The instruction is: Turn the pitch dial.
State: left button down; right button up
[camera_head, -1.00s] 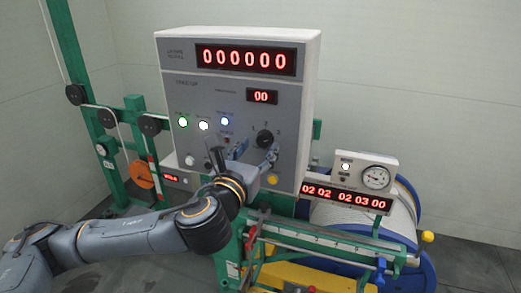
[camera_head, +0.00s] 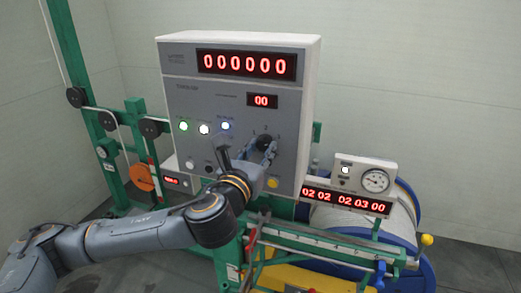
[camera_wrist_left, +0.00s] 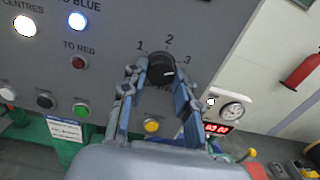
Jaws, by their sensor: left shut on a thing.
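The pitch dial (camera_head: 264,142) is a black round knob on the lower right of the grey panel (camera_head: 185,95). In the left wrist view the dial (camera_wrist_left: 160,66) sits below the marks 1, 2 and 3, and a white line on it points right, toward the 3 side. My left gripper (camera_head: 264,149) reaches the dial from below. In the left wrist view its fingers (camera_wrist_left: 161,75) are on either side of the knob, shut on it. The lettering under the dial is mostly hidden. My right gripper does not show.
A yellow button (camera_head: 272,183) is just below the dial. Lit green, white and blue lamps (camera_head: 225,126) are to its left. A green rail (camera_head: 320,237) runs below, and a box with a gauge (camera_head: 375,181) stands to the right.

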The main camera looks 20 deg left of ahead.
pick_arm(q)
jog(key=n, duration=0.6)
jog(key=shift+p, duration=0.3)
jog(key=n, duration=0.5)
jog(key=shift+d+n+p, duration=0.1)
jog(key=shift+n+p, duration=0.2)
jog(key=shift+p, duration=0.05)
jog(key=c, duration=1)
grip_release()
jog(key=s, duration=0.7)
jog(key=shift+s, duration=0.25)
